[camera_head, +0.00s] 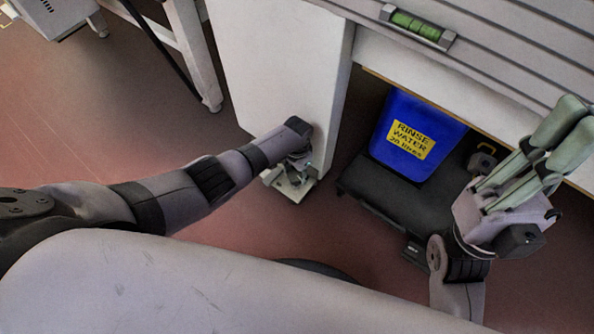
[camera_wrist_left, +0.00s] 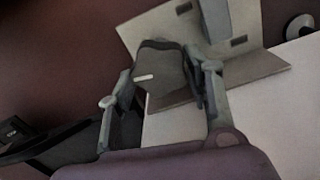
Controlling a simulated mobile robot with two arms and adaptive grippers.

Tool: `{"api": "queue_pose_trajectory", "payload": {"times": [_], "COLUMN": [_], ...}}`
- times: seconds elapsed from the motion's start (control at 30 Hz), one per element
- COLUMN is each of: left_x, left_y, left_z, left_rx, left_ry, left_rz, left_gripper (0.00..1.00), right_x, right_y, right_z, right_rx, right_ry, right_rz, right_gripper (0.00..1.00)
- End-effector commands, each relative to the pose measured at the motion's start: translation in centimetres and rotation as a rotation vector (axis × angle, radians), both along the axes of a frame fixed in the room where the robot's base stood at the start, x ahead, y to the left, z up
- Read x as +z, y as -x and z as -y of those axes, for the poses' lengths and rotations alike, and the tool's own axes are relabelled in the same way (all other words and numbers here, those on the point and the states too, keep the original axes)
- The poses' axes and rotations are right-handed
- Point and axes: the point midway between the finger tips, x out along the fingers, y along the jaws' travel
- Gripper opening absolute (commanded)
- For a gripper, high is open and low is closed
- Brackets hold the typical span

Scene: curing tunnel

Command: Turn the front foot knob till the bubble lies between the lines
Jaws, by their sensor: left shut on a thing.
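The level (camera_head: 416,26), a green vial in a pale metal holder, is on the slatted top surface at the upper right. Its bubble and lines are too small to read. My left gripper (camera_head: 297,160) is low at the bottom of the white leg panel, beside a metal foot plate (camera_head: 290,184); my own wrist hides most of the knob there. In the left wrist view, the fingers of my left gripper (camera_wrist_left: 162,108) are shut on the dark rounded knob (camera_wrist_left: 160,68), which bears a short white mark. My right gripper (camera_head: 562,140) is raised at the right, apart from everything.
A blue rinse water container (camera_head: 412,135) stands on a dark low platform (camera_head: 368,193) under the machine, right of the leg panel (camera_head: 280,65). Another white frame leg (camera_head: 196,50) with a dark cable is at the upper left. Red floor between them is clear.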

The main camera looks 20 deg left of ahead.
Motion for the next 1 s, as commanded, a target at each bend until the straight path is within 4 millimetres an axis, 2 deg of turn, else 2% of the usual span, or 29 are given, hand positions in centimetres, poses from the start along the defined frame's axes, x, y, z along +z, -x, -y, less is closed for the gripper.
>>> {"api": "queue_pose_trajectory", "payload": {"times": [0.3, 0.33, 0.6, 1.0], "left_x": [-0.05, -0.05, -0.02, 0.22], "left_y": [0.11, 0.11, 0.04, -0.04], "left_z": [0.04, 0.05, 0.03, 0.01], "left_rx": [0.001, 0.001, 0.000, 0.000], "left_ry": [0.001, 0.001, 0.000, 0.000], "left_rz": [-0.003, -0.003, -0.001, 0.001], "left_gripper": [0.19, 0.47, 0.65, 0.67], "right_x": [0.01, 0.01, 0.02, 0.11], "right_y": [0.00, -0.01, 0.00, 0.01], "right_z": [0.00, 0.01, 0.01, 0.08], "right_rx": [0.000, 0.000, 0.000, -0.002], "right_ry": [0.000, 0.000, 0.000, -0.002], "right_rz": [0.000, 0.000, 0.001, 0.005], "right_gripper": [0.00, 0.00, 0.00, 0.00]}}
